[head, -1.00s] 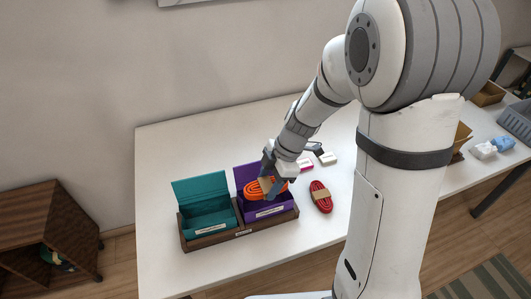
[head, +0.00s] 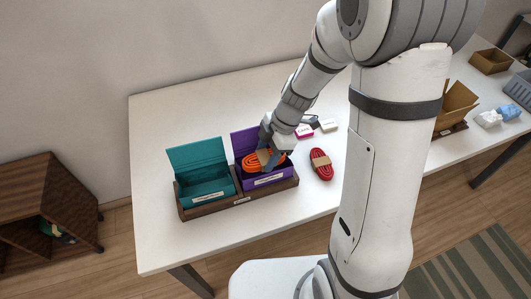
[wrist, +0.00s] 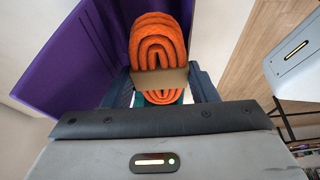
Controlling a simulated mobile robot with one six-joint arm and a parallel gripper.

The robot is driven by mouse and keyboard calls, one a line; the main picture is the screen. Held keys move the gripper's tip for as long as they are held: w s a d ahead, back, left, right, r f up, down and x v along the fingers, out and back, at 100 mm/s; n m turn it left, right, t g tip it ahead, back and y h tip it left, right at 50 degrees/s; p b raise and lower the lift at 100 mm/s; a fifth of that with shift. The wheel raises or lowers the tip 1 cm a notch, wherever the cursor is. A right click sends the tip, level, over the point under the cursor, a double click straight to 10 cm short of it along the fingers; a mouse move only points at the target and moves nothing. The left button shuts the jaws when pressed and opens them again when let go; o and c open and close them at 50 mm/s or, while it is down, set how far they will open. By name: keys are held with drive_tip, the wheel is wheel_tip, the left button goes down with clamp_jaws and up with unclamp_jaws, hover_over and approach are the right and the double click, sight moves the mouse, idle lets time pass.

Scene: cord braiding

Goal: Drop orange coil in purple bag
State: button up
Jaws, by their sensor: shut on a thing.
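The orange coil (head: 251,161), wrapped with a tan paper band, is at the mouth of the purple bag (head: 273,181), which looks like an open box with a raised back flap. My gripper (head: 268,158) is shut on the coil at its band. In the wrist view the orange coil (wrist: 157,45) stands out beyond the fingers, with the purple wall (wrist: 75,60) to its left and behind. Whether the coil touches the bag's floor is hidden.
A teal open box (head: 205,188) stands left of the purple one in the same brown wooden tray (head: 212,209). A red coil (head: 321,165) lies to the right. Small pink (head: 304,132) and white (head: 328,125) items lie behind it. The table's left part is clear.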

drive_tip(key=o, duration=1.1)
drive_tip(key=shift+o, duration=0.2)
drive_tip(key=v, duration=0.7)
drive_tip(key=shift+w+d+r+b, duration=0.1)
drive_tip(key=shift+d+r+b, duration=0.1)
drive_tip(key=shift+b, duration=0.15)
drive_tip(key=shift+r, duration=0.3)
drive_tip(key=s+d+r+m+t+h, duration=0.2)
drive_tip(key=s+d+r+m, duration=0.2)
drive_tip(key=m, duration=0.6)
drive_tip(key=s+d+r+m+t+h, duration=0.2)
drive_tip(key=s+d+r+m, duration=0.2)
drive_tip(key=s+m, duration=0.5)
drive_tip(key=shift+s+d+m, duration=0.2)
drive_tip(key=shift+d+m, duration=0.15)
drive_tip(key=shift+m, duration=0.75)
